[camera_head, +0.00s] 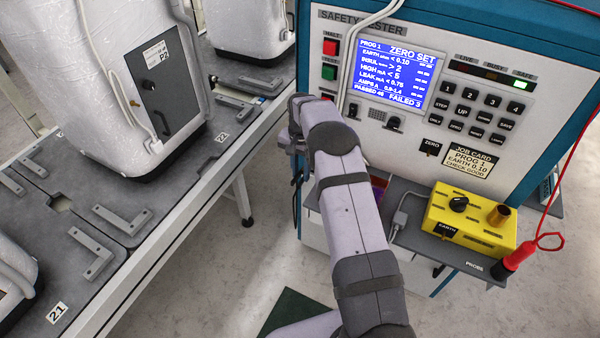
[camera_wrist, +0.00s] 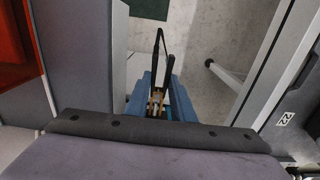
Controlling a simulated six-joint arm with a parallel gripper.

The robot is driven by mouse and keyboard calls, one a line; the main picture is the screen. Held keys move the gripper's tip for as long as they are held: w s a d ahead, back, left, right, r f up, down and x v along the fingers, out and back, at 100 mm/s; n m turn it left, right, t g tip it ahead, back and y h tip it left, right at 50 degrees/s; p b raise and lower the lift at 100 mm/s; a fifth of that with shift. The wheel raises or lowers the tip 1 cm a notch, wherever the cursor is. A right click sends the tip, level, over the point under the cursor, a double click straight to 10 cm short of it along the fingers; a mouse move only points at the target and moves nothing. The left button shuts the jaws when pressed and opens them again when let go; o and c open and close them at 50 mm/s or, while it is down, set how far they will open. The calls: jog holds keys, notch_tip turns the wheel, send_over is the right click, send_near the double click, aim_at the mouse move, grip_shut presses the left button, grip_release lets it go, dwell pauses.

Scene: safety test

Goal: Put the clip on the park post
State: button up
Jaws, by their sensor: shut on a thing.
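In the wrist view my gripper (camera_wrist: 158,98) has its two blue fingers shut on the clip (camera_wrist: 155,106). Brass-coloured metal shows between the fingers, and a narrow black part (camera_wrist: 161,55) stands out beyond them. The clip is held clear above the floor. A short brass post (camera_head: 499,213) stands upright on a yellow box (camera_head: 468,222) at the right. I see no label naming it the park post. My gripper is left of that box, apart from it.
The blue safety tester (camera_head: 450,50) stands behind my arm. At left, a bench (camera_head: 150,245) carries white appliances, one marked P2 (camera_head: 135,70). A floor gap separates bench and tester.

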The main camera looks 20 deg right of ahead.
aim_at(301, 174)
dwell(0.8)
jog(key=o, duration=1)
jog(key=shift+o, duration=0.2)
jog(key=shift+r+b, duration=0.45)
jog(key=shift+r, duration=3.2)
